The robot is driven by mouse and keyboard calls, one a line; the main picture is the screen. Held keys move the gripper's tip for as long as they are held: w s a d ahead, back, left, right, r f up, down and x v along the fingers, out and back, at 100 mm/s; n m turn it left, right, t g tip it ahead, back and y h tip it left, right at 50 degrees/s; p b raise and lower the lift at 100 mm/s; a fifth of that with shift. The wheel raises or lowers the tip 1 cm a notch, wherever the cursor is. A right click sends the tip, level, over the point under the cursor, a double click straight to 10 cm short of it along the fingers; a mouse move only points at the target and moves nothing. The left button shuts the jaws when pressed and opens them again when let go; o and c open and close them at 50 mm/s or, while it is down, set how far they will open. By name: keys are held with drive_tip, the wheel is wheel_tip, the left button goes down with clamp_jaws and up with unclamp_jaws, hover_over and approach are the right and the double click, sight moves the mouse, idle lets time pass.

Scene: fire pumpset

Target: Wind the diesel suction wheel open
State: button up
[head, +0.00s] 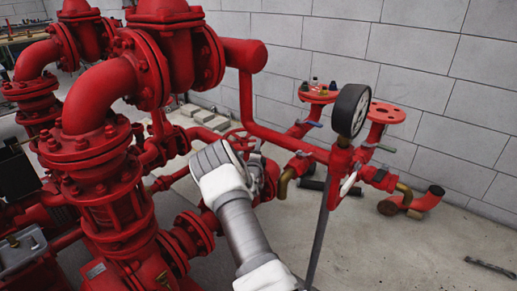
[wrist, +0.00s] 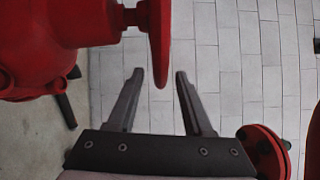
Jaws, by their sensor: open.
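A red handwheel (wrist: 159,40) shows edge-on in the wrist view, on a short stem from a red valve body (wrist: 55,45). In the head view a red spoked wheel (head: 236,137) shows partly, just beyond my wrist, which hides much of it. I take it to be the suction wheel. My gripper (wrist: 159,75) is open and empty. In the wrist view the wheel's lower rim appears between the two fingertips, with a gap on each side. I cannot tell how deep the rim sits between them. In the head view my fingers are hidden.
Red pump pipework (head: 100,180) fills the left. A black-rimmed gauge (head: 350,110) on a red pipe stands right of my arm, above a thin grey post (head: 318,230). A red flange (wrist: 264,148) is right of my gripper. Floor (head: 440,250) at right is mostly clear.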

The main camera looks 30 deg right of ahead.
drive_tip(key=shift+x, duration=0.8)
drive_tip(key=shift+r, duration=0.1)
clamp_jaws()
idle(0.9)
